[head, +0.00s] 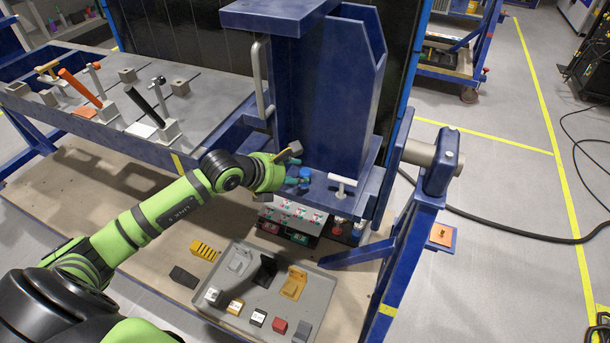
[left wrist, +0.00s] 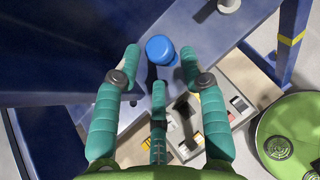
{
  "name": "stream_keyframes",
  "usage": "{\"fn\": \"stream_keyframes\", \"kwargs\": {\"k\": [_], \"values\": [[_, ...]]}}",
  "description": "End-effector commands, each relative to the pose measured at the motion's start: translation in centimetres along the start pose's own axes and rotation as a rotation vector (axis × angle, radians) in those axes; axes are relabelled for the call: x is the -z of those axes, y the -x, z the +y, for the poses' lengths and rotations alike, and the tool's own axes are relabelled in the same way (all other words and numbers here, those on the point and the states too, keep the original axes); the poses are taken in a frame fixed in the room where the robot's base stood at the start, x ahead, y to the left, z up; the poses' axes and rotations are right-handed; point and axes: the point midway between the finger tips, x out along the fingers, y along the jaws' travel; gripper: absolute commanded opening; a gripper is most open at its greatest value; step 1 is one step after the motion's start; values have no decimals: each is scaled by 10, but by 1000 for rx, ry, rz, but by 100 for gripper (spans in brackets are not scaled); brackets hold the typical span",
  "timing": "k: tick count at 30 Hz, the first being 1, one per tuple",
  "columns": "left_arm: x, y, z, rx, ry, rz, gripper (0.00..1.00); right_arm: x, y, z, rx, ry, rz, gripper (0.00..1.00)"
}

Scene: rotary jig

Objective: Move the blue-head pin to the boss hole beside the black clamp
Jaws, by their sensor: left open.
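The blue-head pin (head: 305,172) stands on the blue ledge at the foot of the jig's upright post. In the left wrist view its round blue head (left wrist: 160,48) lies between the tips of my teal fingers. My left gripper (head: 288,170) is open at the pin, with no clear grip on it. The black clamp (head: 147,106) stands on the grey fixture plate at left, its black handle raised. My right gripper is not in view.
A white T-shaped pin (head: 341,183) stands right of the blue-head pin on the ledge. An orange-handled clamp (head: 83,90) stands left of the black one. A grey tray (head: 330,322) of small parts lies below. The blue post (head: 325,90) rises behind my gripper.

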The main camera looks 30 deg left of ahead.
Motion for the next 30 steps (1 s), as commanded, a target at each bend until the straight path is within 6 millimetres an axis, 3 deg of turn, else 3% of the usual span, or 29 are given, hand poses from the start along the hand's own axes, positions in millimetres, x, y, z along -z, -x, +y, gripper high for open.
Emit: {"fn": "stream_keyframes", "kwargs": {"k": [2, 7, 16, 19, 30], "values": [[-1, -9, 0, 1, 3, 0, 42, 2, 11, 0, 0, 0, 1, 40], [1, -28, 0, 0, 2, -2, 42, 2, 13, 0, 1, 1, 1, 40], [2, -33, 0, 1, 0, -3, 42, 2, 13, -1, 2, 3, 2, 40], [2, -32, 0, 1, 0, -2, 2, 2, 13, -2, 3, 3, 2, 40], [4, -33, -1, 3, 2, 1, 0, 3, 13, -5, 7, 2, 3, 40]]}}
